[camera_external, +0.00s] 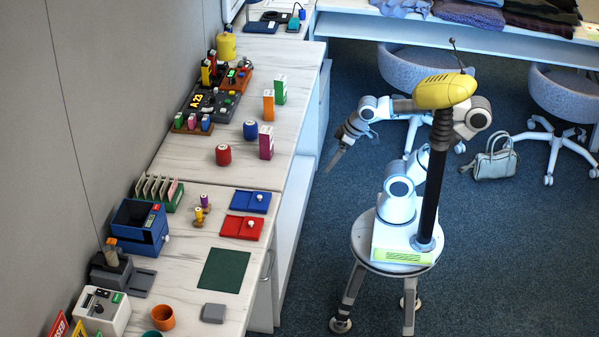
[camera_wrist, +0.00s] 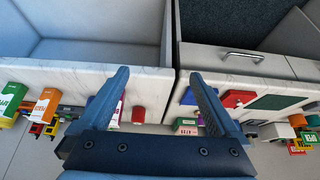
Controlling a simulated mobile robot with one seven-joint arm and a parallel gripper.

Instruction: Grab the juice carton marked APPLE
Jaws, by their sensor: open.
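Three juice cartons stand upright on the counter in the external view: a green-and-white one (camera_external: 280,90), an orange one (camera_external: 268,105) and a magenta-and-white one (camera_external: 266,142). In the wrist view the green carton (camera_wrist: 12,98) and the orange carton (camera_wrist: 42,107) are at the left edge. The magenta carton (camera_wrist: 117,113) is partly hidden by the left finger. Their labels are too small to read, so I cannot tell which says APPLE. My gripper (camera_external: 333,161) is open and empty, off the counter's right edge and apart from every carton; its fingers also show in the wrist view (camera_wrist: 160,78).
A red can (camera_external: 223,155) and a blue can (camera_external: 250,130) stand near the cartons. Blue (camera_external: 250,202) and red (camera_external: 240,227) lidded trays lie nearer. The counter front (camera_wrist: 90,75) fills much of the wrist view.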

